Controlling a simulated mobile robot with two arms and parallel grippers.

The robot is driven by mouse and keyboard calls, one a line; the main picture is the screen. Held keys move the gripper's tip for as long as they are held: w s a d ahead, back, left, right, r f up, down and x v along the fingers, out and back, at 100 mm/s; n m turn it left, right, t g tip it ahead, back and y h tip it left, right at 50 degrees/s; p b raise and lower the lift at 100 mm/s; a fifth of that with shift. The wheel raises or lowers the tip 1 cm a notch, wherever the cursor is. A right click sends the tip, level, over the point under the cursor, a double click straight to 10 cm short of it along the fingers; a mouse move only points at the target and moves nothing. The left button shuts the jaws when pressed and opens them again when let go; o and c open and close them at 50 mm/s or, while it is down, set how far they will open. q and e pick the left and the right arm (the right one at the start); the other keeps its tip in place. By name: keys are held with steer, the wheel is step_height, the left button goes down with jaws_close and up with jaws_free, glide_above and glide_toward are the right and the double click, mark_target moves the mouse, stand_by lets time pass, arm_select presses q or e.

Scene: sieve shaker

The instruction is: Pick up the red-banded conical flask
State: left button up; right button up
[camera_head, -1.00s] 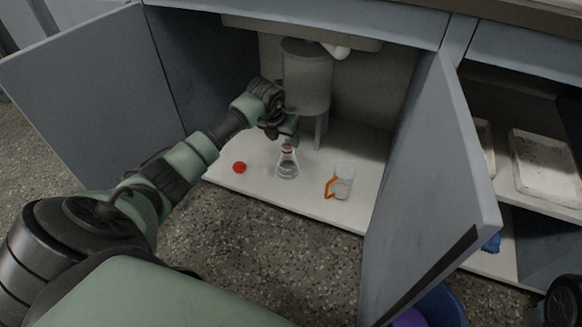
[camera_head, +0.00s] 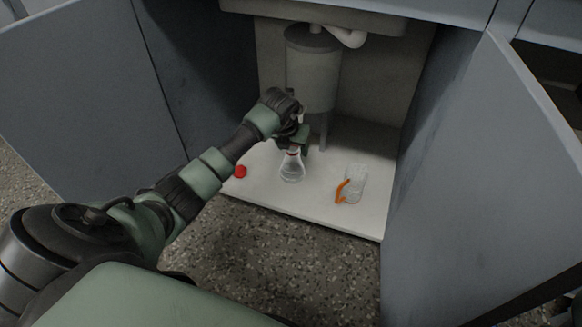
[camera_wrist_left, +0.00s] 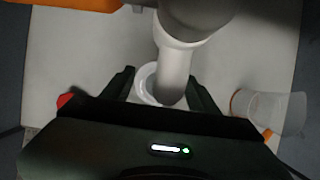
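The clear conical flask (camera_head: 292,171) with a red band at its neck stands upright on the white cabinet floor in the head view. My left gripper (camera_head: 299,145) is right at the flask's neck, coming from above and behind it. In the left wrist view my left gripper's two dark fingers (camera_wrist_left: 164,90) are spread apart. A pale round glass shape (camera_wrist_left: 148,84), likely the flask, shows between them, with a gap to the right finger. Whether a finger touches the glass I cannot tell. My right gripper is not in view.
A red round object (camera_head: 240,171) lies left of the flask. A clear beaker with an orange part (camera_head: 355,184) stands to its right. A grey cylindrical tank (camera_head: 313,70) hangs behind. Open cabinet doors (camera_head: 490,170) flank both sides.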

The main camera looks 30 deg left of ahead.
arm_select(q)
jaws_close()
stand_by(1.3)
